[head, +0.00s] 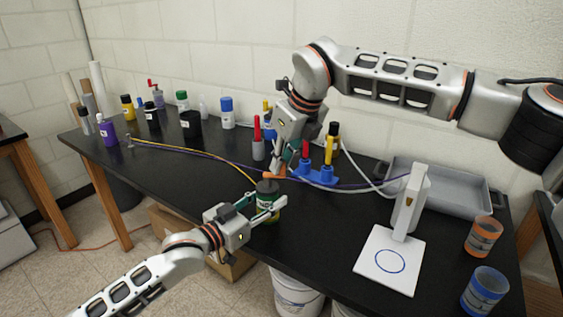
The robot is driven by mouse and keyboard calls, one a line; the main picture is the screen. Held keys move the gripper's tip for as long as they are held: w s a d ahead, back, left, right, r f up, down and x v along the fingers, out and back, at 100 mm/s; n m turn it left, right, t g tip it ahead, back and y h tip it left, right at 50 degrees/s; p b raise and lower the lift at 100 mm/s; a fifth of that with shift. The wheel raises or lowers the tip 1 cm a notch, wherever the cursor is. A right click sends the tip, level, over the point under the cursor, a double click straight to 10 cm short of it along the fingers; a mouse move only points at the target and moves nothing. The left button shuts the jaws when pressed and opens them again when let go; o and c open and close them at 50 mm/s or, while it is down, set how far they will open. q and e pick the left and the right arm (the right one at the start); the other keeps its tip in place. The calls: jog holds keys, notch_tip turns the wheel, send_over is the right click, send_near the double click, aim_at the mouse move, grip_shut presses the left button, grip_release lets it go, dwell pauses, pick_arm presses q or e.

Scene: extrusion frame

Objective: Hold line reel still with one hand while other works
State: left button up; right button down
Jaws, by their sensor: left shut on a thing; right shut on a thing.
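A dark cylinder with green and pale bands, which looks like the line reel (267,188), stands upright near the table's front edge. My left gripper (264,205) is shut on it from the front left, with a finger on either side. My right gripper (282,172) points down just behind and above the reel. It is shut on a small orange piece (273,176), mostly hidden by the fingers; I cannot tell whether that piece touches the reel. A yellow line (195,151) runs from the table's left part toward the reel.
A blue holder (318,178) with upright coloured handles stands right of my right gripper. A purple line crosses the table. Bottles and jars (191,122) line the back left. A white stand (388,262), grey tray (462,200), orange cup (483,237) and blue cup (485,292) occupy the right.

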jog(key=c, duration=2)
grip_release()
jog(key=shift+r, duration=0.1)
jog(key=v, duration=1.1)
jog(key=shift+s+d+r, duration=0.15)
jog(key=shift+s+r, duration=0.05)
jog(key=shift+r, duration=0.15)
